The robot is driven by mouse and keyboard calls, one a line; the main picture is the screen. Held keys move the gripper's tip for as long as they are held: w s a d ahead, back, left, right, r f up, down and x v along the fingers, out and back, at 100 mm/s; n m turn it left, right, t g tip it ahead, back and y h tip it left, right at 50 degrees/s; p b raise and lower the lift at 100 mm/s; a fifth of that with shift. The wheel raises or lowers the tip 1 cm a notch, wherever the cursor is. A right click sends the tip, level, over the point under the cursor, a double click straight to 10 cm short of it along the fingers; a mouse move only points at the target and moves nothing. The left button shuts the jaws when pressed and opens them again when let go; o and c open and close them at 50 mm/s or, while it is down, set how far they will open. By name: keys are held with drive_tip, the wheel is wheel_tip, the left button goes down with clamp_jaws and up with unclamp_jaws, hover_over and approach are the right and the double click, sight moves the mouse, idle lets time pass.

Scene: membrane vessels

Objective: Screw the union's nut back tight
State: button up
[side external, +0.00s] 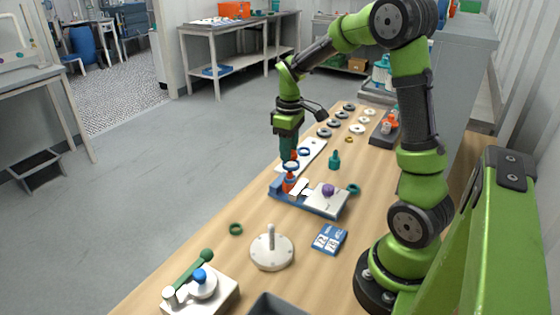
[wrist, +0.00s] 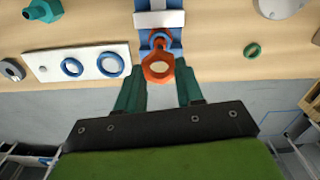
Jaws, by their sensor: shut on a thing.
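The orange hex nut (wrist: 149,75) is between the two teal fingers of my gripper (wrist: 159,70) in the wrist view, with a pale round centre facing the camera. My gripper is shut on it. A blue and red part of the union (wrist: 158,42) shows just behind the nut, towards the blue fixture (wrist: 174,42) with its white bar. In the side view my gripper (side external: 289,160) points straight down over the orange-red union (side external: 289,184) at the left end of the blue fixture (side external: 276,187). The nut's threads are hidden.
A white plate (wrist: 97,65) with blue rings lies beside the fixture. A purple knob (side external: 328,191) sits on a pale block to its right. A teal fitting (side external: 335,160), a green ring (side external: 236,229) and a white flanged disc (side external: 272,251) stand around.

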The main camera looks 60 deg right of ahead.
drive_tip(key=shift+f, duration=2.8)
drive_tip(key=o, duration=1.1)
wheel_tip(320, 180, up, 17)
drive_tip(key=shift+f, duration=0.1)
